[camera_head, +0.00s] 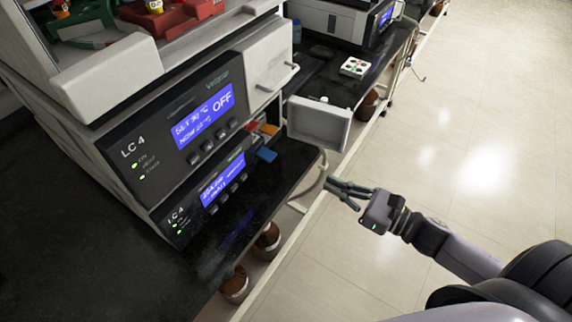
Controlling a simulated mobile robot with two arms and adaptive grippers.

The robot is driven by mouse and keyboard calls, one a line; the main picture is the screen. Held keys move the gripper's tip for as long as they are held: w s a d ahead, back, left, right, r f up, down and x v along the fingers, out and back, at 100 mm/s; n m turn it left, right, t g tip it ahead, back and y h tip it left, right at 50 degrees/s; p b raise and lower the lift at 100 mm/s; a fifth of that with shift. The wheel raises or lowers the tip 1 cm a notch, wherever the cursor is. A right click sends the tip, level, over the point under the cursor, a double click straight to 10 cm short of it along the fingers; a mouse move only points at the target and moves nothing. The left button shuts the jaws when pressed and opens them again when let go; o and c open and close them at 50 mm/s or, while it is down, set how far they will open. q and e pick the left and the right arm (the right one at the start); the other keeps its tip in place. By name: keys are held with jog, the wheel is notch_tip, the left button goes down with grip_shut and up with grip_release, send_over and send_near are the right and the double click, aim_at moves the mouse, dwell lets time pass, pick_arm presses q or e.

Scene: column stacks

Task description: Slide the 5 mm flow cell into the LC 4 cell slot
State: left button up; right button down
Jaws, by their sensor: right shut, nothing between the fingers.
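The LC 4 stack (140,160) stands on the black bench at left, with two blue displays. A small pale door (320,122) stands open at the lower unit's right side. By its opening are a blue block (267,155), an orange block (268,129) and a red one (252,127). I cannot tell which of them is the 5 mm flow cell, and the slot's inside is hidden. My right gripper (333,189) is shut and empty, beyond the bench edge, right of and below the open door. My left gripper is not in view.
The black bench top (262,192) is clear in front of the lower unit. A white holder with small round items (354,67) lies further back, near another instrument (345,20). The floor at right is open.

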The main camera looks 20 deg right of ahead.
jog(key=p, duration=0.2)
send_near(269, 151)
jog(key=x, duration=0.3)
jog(key=shift+w+a, duration=0.15)
jog(key=shift+a, duration=0.15)
jog(key=shift+w+a+f, duration=0.15)
jog(key=shift+w+a, duration=0.3)
jog(key=shift+w, duration=0.05)
jog(key=b+x, duration=0.1)
jog(key=x, duration=0.4)
jog(key=shift+w+b, duration=0.15)
jog(key=shift+b, duration=0.25)
jog(key=shift+d, duration=0.1)
